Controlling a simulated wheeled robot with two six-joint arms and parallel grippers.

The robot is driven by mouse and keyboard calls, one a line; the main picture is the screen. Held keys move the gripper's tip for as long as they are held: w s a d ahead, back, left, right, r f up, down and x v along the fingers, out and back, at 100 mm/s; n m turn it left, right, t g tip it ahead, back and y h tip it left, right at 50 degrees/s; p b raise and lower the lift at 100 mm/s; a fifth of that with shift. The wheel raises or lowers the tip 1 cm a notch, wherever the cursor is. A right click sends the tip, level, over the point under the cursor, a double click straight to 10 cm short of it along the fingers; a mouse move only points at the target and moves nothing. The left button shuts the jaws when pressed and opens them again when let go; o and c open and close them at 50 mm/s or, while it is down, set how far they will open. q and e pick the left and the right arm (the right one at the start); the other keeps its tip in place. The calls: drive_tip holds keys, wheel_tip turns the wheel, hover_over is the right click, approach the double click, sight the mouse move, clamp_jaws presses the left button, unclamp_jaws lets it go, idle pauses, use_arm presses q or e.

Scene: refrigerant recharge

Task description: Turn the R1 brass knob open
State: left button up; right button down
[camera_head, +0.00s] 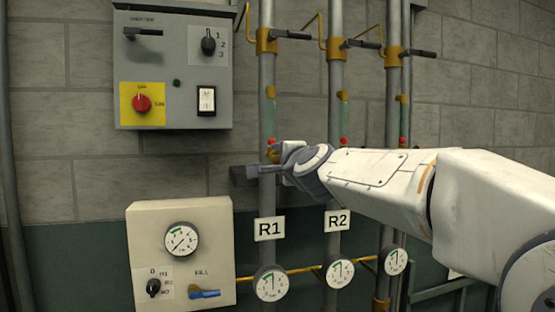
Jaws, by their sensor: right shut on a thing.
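The R1 brass knob (273,156) shows as a small brass piece on the left vertical pipe, above the R1 label (269,228). It is mostly hidden by my gripper. My right gripper (264,170) reaches in from the right and is shut on the knob at the R1 pipe. A small red part (271,141) sits just above the gripper. My left gripper is not in view.
A grey control box (172,100) with switches hangs at upper left. A beige box (180,225) with a gauge stands below it. The R2 pipe (336,90) and a third pipe run beside R1, with brass valves and black handles above and round gauges below.

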idle(0.4)
drive_tip(key=shift+c, duration=2.2)
unclamp_jaws()
drive_tip(key=shift+s, duration=0.1)
drive_tip(key=v, duration=1)
drive_tip(key=shift+s, duration=0.15)
drive_tip(key=shift+d, duration=0.1)
